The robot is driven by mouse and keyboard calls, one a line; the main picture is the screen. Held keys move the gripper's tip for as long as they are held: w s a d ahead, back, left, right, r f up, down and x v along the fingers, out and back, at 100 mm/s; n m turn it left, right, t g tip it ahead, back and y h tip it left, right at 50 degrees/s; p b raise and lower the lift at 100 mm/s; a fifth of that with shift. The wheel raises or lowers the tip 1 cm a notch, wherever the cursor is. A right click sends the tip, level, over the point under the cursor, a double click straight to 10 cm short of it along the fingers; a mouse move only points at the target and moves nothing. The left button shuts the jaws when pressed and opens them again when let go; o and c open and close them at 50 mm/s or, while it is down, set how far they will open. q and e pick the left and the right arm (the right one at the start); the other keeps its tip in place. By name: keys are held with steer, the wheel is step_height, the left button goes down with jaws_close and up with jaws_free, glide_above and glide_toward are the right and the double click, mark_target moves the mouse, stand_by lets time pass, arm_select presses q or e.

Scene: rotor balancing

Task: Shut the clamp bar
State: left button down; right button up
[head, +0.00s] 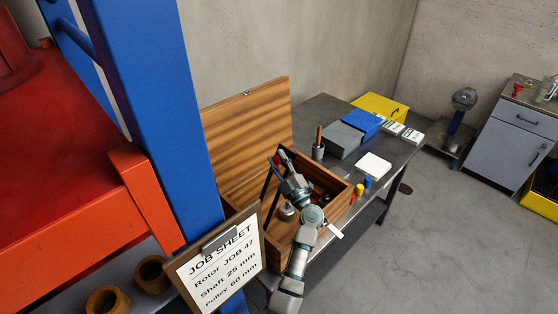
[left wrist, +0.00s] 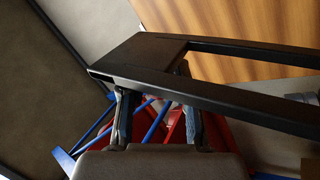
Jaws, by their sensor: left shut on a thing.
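The clamp bar (head: 268,184) is a dark, narrow frame raised at a slant over the open wooden box (head: 334,185) in the head view. In the left wrist view the clamp bar (left wrist: 220,92) is a black frame with a long slot, crossing close in front of my fingers. My left gripper (head: 281,160) is at the upper end of the bar and shut on it. Its two fingers also show in the left wrist view (left wrist: 158,105), partly hidden behind the bar. My right gripper is not in view.
The box's wooden lid (head: 250,120) stands open behind. A job sheet (head: 215,268) and a blue post (head: 150,100) stand at the left front.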

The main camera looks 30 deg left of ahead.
arm_select(q)
steer(key=shift+a+r, duration=0.1)
steer(key=shift+r, duration=0.35)
steer(key=c, duration=1)
jaws_free()
steer(key=shift+o, duration=0.9)
steer(key=shift+a+f, duration=0.1)
steer(key=shift+f, duration=0.05)
steer(key=shift+a+f, duration=0.15)
steer(key=shift+s+d+f, duration=0.1)
steer(key=shift+d+f, duration=0.15)
steer(key=v, duration=0.7)
steer(key=shift+a, duration=0.2)
